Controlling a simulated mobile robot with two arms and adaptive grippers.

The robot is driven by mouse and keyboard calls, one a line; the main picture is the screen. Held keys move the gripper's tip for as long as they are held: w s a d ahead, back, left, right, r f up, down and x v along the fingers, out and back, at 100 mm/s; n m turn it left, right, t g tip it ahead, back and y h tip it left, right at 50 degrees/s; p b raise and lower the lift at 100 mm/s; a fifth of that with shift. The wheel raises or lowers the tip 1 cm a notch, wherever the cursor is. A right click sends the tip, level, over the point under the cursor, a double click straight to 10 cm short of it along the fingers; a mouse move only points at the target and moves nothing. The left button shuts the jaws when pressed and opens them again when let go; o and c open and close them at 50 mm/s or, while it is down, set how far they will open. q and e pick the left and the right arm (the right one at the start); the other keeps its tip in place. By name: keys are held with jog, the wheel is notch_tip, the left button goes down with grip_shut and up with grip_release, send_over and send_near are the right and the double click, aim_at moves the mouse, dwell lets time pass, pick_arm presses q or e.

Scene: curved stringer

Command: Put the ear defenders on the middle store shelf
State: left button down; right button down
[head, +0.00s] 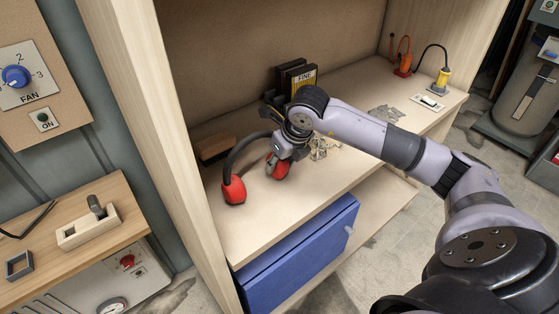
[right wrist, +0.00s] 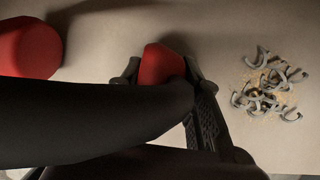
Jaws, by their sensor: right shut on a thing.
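The ear defenders have two red cups and a black band. In the head view, one red cup (head: 233,190) rests on the pale wooden shelf (head: 250,230), with the band arching up and right from it. My right gripper (head: 279,163) is around the other cup and shut on it, low over the shelf. In the right wrist view, that cup (right wrist: 162,62) is between the fingers of my right gripper (right wrist: 163,75). The free cup (right wrist: 28,47) is at upper left and the black band crosses in front, hiding part of the grip. My left gripper is not in view.
Grey curled shavings (head: 322,148) lie right of the gripper. A brown block (head: 213,148) and a black file holder (head: 295,80) stand behind. Grey scraps (head: 386,113), an orange tool (head: 403,65) and a yellow tool (head: 443,80) are farther right. A blue drawer (head: 300,245) sits below.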

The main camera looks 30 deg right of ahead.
jog(key=c, duration=1.1)
grip_release()
jog(key=b+v, duration=0.1)
jog(key=v, duration=1.1)
jog(key=shift+r, duration=0.1)
